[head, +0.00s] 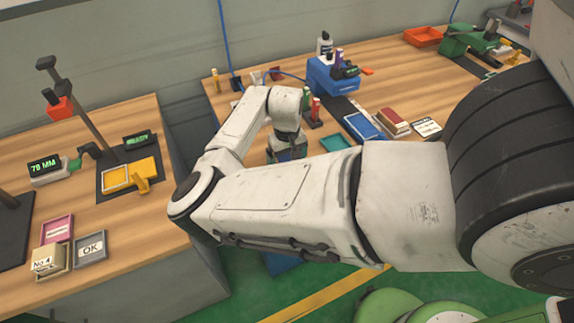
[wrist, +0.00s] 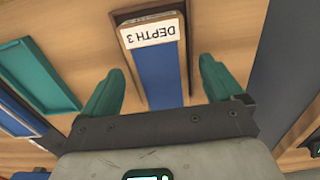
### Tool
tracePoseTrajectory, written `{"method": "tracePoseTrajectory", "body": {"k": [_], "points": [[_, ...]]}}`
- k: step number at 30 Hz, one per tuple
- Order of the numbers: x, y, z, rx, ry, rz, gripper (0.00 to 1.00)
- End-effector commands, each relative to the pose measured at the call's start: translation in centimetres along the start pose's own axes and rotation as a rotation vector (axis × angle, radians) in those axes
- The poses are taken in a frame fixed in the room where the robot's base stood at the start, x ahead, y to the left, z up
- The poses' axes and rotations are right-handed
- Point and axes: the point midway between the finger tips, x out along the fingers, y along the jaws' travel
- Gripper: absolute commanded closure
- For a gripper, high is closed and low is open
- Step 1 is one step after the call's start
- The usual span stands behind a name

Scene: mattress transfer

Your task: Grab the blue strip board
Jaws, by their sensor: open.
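The blue strip board (wrist: 160,75) shows in the wrist view as a narrow blue strip lying in a brown holder (wrist: 188,45). A white label reading "DEPTH 3" (wrist: 153,33) sits upside down at its far end. My gripper (wrist: 161,72) is open, with one teal finger to the left of the strip and one to the right. The near end of the strip is hidden behind the gripper body. I cannot tell how far above the strip the fingers are. In the head view my gripper (head: 286,150) is low over the back bench, and the strip cannot be made out there.
A teal tray (wrist: 35,75) lies left of the strip in the wrist view, also in the head view (head: 340,142). Beyond it is a blue panel in a pale frame (head: 362,126). A blue machine (head: 332,75) stands behind. A dark strip (wrist: 282,50) lies to the right.

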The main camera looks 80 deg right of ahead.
Motion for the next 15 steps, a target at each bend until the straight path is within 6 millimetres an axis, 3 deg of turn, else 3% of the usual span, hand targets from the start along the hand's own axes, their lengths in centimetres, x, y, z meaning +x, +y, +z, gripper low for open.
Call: {"method": "tracePoseTrajectory", "body": {"k": [2,15], "points": [[-0.01,0.01,0.00,0.000,0.000,0.000,0.07],[-0.05,0.00,0.00,0.000,0.000,0.000,0.49]]}}
